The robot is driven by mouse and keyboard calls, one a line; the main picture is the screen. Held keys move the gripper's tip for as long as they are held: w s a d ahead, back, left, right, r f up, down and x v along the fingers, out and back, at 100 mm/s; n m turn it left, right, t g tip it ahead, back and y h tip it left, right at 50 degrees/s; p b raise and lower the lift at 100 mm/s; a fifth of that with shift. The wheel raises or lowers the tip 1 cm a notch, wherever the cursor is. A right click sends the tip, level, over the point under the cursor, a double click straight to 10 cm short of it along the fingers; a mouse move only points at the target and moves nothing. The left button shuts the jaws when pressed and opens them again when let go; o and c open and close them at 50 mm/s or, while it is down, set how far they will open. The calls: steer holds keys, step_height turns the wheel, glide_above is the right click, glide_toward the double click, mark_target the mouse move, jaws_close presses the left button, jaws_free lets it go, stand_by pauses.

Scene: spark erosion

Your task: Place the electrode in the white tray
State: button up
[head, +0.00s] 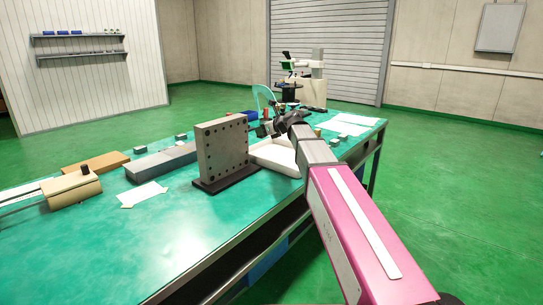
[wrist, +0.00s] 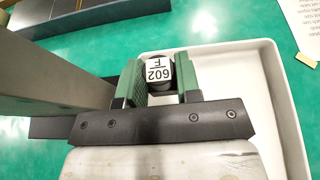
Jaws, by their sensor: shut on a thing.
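In the head view the white tray (head: 270,158) sits on the green bench behind the upright plate, partly hidden by my arm. My gripper (head: 262,130) shows small there, beside the plate's right edge, and the electrode is hard to make out.
An upright grey plate with holes (head: 222,150) stands on a dark base just left of the tray, close to my gripper. A microscope (head: 305,80) stands at the back.

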steer(key=shift+w+f, duration=0.15)
steer(key=shift+w, duration=0.25)
steer(key=shift+f, duration=4.8)
steer(key=shift+f, duration=0.1)
steer(key=o, duration=0.9)
